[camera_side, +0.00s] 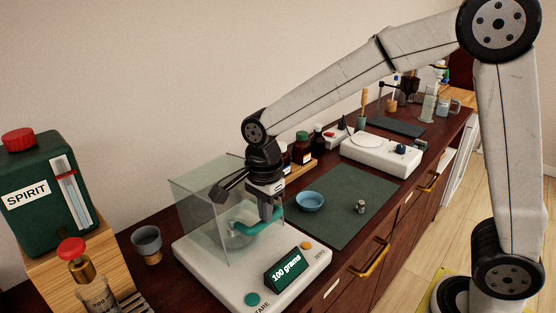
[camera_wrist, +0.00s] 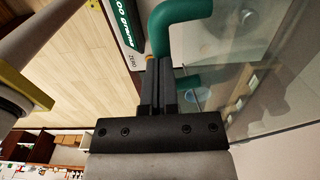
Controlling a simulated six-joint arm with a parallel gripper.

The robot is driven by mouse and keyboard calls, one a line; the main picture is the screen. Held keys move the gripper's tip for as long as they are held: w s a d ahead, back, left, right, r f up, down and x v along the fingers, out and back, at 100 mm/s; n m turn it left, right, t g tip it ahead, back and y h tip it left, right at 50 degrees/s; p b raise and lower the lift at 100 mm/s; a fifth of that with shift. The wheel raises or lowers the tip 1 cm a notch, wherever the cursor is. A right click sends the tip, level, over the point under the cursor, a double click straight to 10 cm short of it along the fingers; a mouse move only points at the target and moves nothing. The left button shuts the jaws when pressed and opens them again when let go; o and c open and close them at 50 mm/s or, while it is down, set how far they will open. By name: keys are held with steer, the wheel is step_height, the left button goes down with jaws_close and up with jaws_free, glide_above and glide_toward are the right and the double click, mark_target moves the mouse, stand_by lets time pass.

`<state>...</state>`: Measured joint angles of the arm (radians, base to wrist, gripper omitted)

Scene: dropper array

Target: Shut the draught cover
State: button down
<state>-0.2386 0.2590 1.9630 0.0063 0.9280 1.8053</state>
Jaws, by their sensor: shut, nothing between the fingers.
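A white balance (camera_side: 215,283) stands at the front of the bench, its display reading 100 grams. A clear glass draught cover (camera_side: 198,205) stands on its rear left part; how far it is open I cannot tell. A curved teal handle (camera_side: 268,227) sits at the cover's right side and also shows large in the wrist view (camera_wrist: 180,20). My gripper (camera_side: 268,214) points down at the handle, its fingers shut and empty. In the wrist view the fingertips (camera_wrist: 158,68) are right beside the handle; whether they touch it I cannot tell. A round pan shows dimly through the glass.
A dark green mat (camera_side: 345,215) right of the balance holds a blue bowl (camera_side: 310,201) and a small metal weight (camera_side: 361,207). Brown bottles (camera_side: 302,148) stand behind. A grey cup (camera_side: 147,243) and a green spirit container (camera_side: 40,195) are at the left.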

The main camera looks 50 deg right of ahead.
steer(key=s+f, duration=0.2)
steer(key=f, duration=0.1)
steer(key=shift+f, duration=0.15)
step_height(320, 180, up, 14)
steer(key=s, duration=0.2)
steer(key=shift+s, duration=0.2)
stand_by(0.5)
steer(key=shift+f, duration=0.15)
steer(key=s+d+f+n+t, duration=0.1)
steer(key=s+d+f+n, duration=0.2)
steer(key=f+n, duration=0.5)
steer(key=s+d+f+n+t, duration=0.1)
steer(key=s+d+f+n, duration=0.2)
steer(key=d+f+n, duration=0.3)
step_height(320, 180, down, 3)
steer(key=n, duration=0.4)
steer(key=shift+d+t, duration=0.25)
steer(key=shift+t, duration=0.15)
